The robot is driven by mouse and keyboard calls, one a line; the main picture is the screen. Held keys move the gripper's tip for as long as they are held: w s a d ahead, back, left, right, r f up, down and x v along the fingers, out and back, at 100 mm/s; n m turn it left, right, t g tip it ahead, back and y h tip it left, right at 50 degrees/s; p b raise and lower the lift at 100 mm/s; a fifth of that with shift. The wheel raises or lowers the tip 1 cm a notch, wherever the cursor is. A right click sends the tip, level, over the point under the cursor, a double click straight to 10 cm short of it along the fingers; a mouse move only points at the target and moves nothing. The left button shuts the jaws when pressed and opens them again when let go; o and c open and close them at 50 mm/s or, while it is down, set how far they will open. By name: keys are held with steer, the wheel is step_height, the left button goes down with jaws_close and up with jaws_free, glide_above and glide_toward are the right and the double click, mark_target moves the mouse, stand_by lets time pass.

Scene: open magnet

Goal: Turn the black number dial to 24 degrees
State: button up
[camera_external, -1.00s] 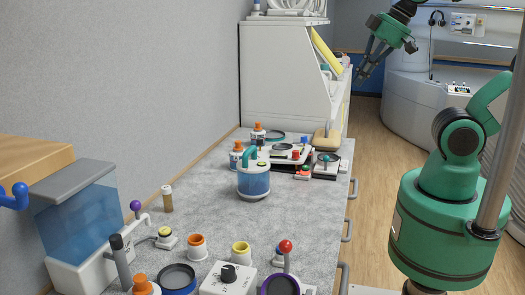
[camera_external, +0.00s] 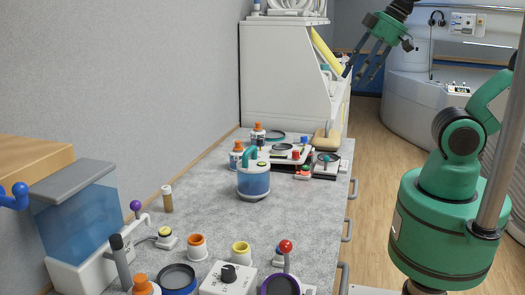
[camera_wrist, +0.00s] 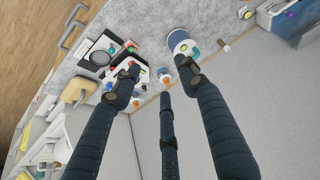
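The black number dial (camera_external: 228,273) is a round black knob on a white box with small dark markings, at the front of the grey counter in the external view. Its exact setting is too small to read. My gripper (camera_external: 361,76) is high at the upper right, beyond the counter's right edge and far from the dial. Its fingers are spread apart and empty. In the wrist view my gripper (camera_wrist: 158,80) shows three dark, separated fingers with nothing between them. I cannot make out the black dial in the wrist view.
Around the dial stand a red-topped lever (camera_external: 286,247), a purple-rimmed dish (camera_external: 279,285), a blue dish (camera_external: 177,278) and a yellow-rimmed cup (camera_external: 241,252). A blue jar (camera_external: 253,182) stands farther back. The middle of the counter (camera_external: 215,215) is clear.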

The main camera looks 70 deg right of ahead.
steer(key=w+a+r+n+g+y+p, duration=0.15)
steer(key=w+a+n, duration=0.35)
steer(key=w+a, duration=0.6)
steer(key=n+g+h+p, duration=0.2)
steer(key=n+g+p, duration=0.2)
steer(key=n, duration=0.9)
glide_above(230, 264)
step_height(230, 264, down, 21)
steer(key=shift+r+y, duration=0.15)
steer(key=shift+y, duration=0.1)
step_height(230, 264, down, 14)
steer(key=shift+r+b, duration=0.1)
steer(key=shift+b, duration=0.45)
steer(key=shift+c, duration=0.3)
